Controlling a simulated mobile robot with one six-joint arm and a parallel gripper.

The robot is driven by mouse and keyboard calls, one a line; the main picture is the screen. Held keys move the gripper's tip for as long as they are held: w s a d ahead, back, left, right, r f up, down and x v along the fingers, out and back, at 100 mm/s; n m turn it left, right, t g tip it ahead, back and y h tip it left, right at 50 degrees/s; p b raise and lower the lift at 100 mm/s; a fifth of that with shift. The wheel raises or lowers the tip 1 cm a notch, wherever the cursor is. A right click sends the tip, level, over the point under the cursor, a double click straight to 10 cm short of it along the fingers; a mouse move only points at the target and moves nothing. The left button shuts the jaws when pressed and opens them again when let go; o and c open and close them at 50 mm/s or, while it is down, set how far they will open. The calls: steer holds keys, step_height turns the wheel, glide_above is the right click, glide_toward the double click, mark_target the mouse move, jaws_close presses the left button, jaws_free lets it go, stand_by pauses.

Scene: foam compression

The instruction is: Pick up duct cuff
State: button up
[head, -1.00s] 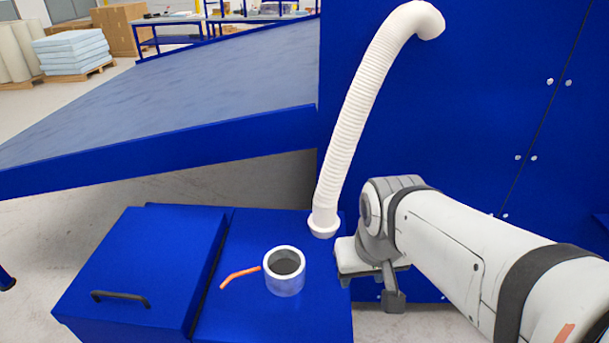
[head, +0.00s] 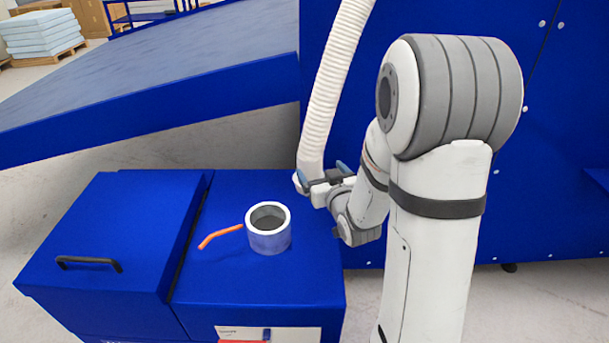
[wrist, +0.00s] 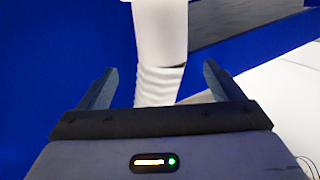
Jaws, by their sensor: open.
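The duct cuff (head: 310,164) is the smooth white lower end of a ribbed white hose (head: 335,75). It hangs at the back edge of the blue box, and its lower rim is partly hidden by my gripper (head: 321,174). My gripper is open at the cuff, with its blue fingertips apart. In the wrist view the smooth cuff (wrist: 160,32) shows at the top centre. The ribbed hose (wrist: 157,85) runs down between the two open fingers (wrist: 158,85). I cannot tell whether a finger touches it.
A blue box (head: 285,285) stands in front, with a grey-white open cylinder (head: 270,238) and an orange bent rod (head: 220,235) on top. A lidded blue section with a black handle (head: 90,264) is at left. A blue sloped table (head: 150,110) and a blue cabinet (head: 560,150) stand behind.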

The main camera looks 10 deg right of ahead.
mark_target(311, 158)
steer(key=shift+w+f+t+y, duration=0.1)
steer(key=shift+f+t+y, duration=0.25)
steer(key=shift+t, duration=0.15)
steer(key=shift+w+a, duration=0.1)
steer(key=shift+w, duration=0.1)
steer(key=w, duration=0.4)
steer(key=w+a+p, duration=0.1)
steer(key=w, duration=0.2)
steer(key=shift+w+f, duration=0.1)
steer(key=shift+f, duration=0.15)
steer(key=shift+c, duration=0.6)
steer(key=c, duration=1.1)
